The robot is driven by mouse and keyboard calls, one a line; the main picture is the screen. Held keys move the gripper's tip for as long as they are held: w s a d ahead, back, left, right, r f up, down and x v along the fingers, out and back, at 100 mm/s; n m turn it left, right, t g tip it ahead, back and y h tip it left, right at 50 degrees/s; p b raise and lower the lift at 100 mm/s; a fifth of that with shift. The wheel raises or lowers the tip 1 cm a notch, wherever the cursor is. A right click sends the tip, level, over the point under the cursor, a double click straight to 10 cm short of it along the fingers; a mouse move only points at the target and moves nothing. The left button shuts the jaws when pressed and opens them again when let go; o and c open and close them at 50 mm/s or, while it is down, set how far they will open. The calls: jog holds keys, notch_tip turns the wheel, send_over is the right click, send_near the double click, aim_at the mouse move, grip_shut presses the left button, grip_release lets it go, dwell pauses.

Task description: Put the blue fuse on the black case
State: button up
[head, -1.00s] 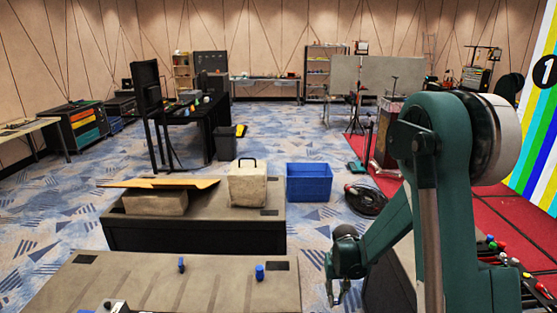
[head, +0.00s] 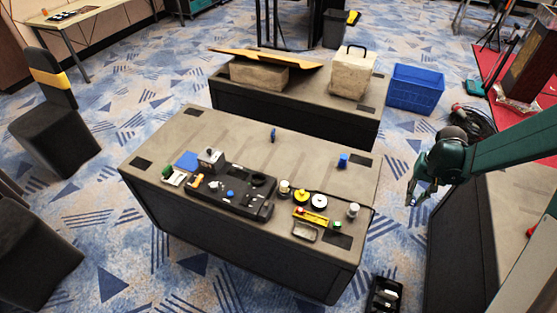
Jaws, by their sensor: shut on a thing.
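My gripper (head: 414,194) is at the right, out past the right end of the near bench and well apart from the objects on it. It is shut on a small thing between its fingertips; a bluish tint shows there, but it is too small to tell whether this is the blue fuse. A low black case (head: 267,208) lies on the near bench, with several small parts on it, one of them blue (head: 230,194). A blue cylinder (head: 342,161) and a thin blue piece (head: 274,135) stand farther back on the bench.
The near bench (head: 215,127) also bears yellow and white spools (head: 319,201), a yellow tool (head: 310,216) and a blue square (head: 187,160). Another dark bench (head: 455,240) stands below my arm. A blue bin (head: 416,88) and a black box (head: 383,297) are on the floor.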

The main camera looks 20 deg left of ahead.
notch_tip(320, 180, up, 9)
jog(key=n+b, duration=0.2)
jog(key=n, duration=3.4)
send_over(321, 209)
jog(key=s, duration=0.2)
jog(key=shift+d+f, duration=0.2)
jog(key=shift+f, duration=2.35)
jog(key=shift+s, duration=0.1)
jog(key=shift+f+b, duration=0.65)
jog(key=shift+f, duration=2.5)
jog(key=shift+f+b, duration=0.4)
jog(key=shift+f, duration=1.45)
